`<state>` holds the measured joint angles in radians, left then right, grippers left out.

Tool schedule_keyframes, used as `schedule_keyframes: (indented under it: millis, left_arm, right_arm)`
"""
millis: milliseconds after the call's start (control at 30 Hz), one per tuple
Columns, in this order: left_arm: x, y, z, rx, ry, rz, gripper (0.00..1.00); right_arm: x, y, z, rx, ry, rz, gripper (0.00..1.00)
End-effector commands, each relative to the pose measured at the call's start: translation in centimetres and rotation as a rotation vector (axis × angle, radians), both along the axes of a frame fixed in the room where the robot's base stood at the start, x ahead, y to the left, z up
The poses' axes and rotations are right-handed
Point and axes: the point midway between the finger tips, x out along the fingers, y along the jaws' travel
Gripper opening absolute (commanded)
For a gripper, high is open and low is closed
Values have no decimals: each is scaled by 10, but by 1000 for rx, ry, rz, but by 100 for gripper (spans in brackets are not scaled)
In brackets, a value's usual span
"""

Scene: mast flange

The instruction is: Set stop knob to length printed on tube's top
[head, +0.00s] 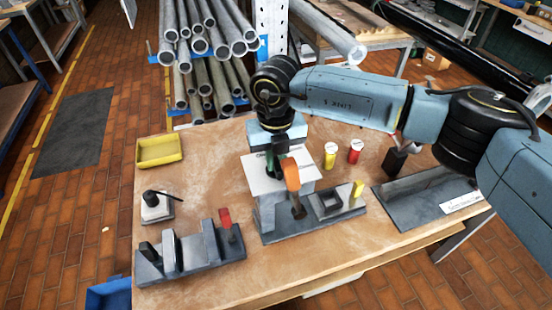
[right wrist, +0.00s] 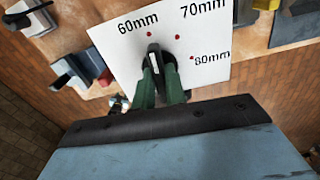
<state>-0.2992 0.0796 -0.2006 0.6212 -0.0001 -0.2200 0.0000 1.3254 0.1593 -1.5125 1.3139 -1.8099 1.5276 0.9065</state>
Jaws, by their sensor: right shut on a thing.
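My right gripper (head: 281,170) is shut on the black stop knob (right wrist: 153,50) in front of a white dial plate (head: 256,176). In the right wrist view the plate (right wrist: 120,70) reads 60mm, 70mm and 80mm, each with a red dot. The knob's white line points up, roughly toward the 60mm dot; the green fingers (right wrist: 162,68) hide part of the knob. A yellow tube (head: 330,158) and a red tube (head: 355,154) stand upright behind the fixture with white tops; their print is too small to read. My left gripper is out of view.
An orange-handled lever (head: 291,178) stands at the dial fixture, close to my gripper. A grey fixture with a red handle (head: 225,219), a small block with a black lever (head: 157,208) and a yellow tray (head: 160,151) are at left. A dark grey fixture (head: 420,200) lies at right.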

Motion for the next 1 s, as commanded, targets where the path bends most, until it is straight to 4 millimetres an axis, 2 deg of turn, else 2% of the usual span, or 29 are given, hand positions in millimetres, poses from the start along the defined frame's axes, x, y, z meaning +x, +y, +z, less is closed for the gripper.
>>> schedule_keyframes:
  millis: [600, 1000]
  left_arm:
    - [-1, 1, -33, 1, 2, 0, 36]
    - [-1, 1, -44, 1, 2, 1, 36]
  right_arm:
    - [1, 0, -1, 1, -2, -480, 0]
    - [0, 0, 0, 1, 0, -682, 0]
